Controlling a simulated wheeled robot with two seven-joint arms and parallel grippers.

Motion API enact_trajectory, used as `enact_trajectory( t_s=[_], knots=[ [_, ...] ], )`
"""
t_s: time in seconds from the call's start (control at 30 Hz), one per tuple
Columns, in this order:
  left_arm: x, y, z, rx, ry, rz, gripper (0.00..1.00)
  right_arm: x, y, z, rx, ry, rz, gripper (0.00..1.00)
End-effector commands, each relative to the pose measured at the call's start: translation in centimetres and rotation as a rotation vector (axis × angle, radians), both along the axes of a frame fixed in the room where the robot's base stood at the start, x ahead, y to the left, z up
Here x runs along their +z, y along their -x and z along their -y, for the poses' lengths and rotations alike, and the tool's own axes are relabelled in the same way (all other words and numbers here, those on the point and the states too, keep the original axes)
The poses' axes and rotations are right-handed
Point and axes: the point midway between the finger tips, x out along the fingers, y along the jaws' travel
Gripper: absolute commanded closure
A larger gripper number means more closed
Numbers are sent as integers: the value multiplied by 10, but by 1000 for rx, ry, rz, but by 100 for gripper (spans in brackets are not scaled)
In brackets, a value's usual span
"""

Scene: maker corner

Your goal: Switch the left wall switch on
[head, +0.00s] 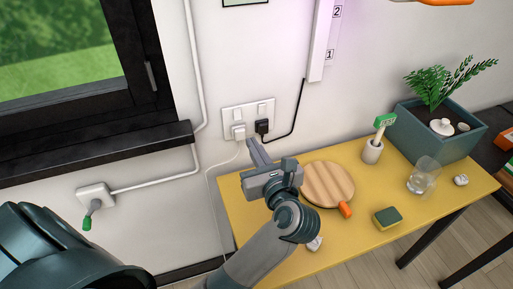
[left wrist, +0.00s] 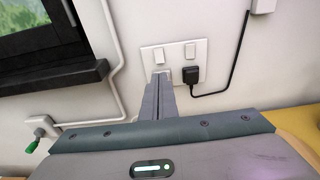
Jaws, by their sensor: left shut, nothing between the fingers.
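A white double socket plate (head: 249,119) is on the wall above the yellow table. It has a left switch (head: 238,115) and a right switch (head: 262,110) along its upper part. The left wrist view shows the left switch (left wrist: 158,56) and right switch (left wrist: 190,52) clear of my fingers. A white plug (head: 238,132) sits below the left switch and a black plug (head: 262,127) below the right one. My left gripper (head: 252,145) is shut and empty, its tips just below the plate; contact cannot be told. In the left wrist view, its fingers (left wrist: 159,80) hide most of the white plug.
A round wooden board (head: 325,183), a sponge (head: 387,217), a glass (head: 423,175) and a planter (head: 440,138) are on the yellow table (head: 367,240). A black window sill (head: 95,150) juts out left of the plate. A white strip (head: 322,45) hangs above right.

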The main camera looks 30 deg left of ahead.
Motion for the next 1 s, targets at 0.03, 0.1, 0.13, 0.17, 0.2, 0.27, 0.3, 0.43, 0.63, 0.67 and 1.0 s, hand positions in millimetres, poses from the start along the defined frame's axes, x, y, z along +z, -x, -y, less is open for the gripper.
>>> enact_trajectory(
  t_s=[0.03,0.1,0.13,0.17,0.2,0.27,0.3,0.43,0.63,0.67,1.0],
  knots=[
    [4,-6,-8,1,-7,-1,100,6,4,1,-1,2,-10,43],
    [3,-14,-18,2,-7,-1,100,11,8,2,-1,4,-16,43],
    [2,-18,-22,2,-7,-1,100,13,8,2,-1,5,-17,43],
    [1,-21,-26,1,-7,-1,100,15,8,2,-1,5,-17,43],
    [0,-26,-31,1,-8,-1,100,17,8,2,-1,5,-17,43],
    [-1,-33,-40,1,-7,-1,100,21,7,2,-1,4,-16,43],
    [-2,-38,-45,1,-8,0,100,24,6,2,-1,4,-14,43],
    [-4,-51,-60,0,-6,-1,100,33,4,2,-2,3,-11,43],
    [-9,-64,-76,0,-4,0,100,42,2,3,-1,3,-6,43],
    [-9,-65,-77,0,-3,0,100,42,2,3,-1,4,-6,43],
    [-12,-69,-81,0,-1,-1,100,43,2,5,0,5,-6,43]
  ],
)
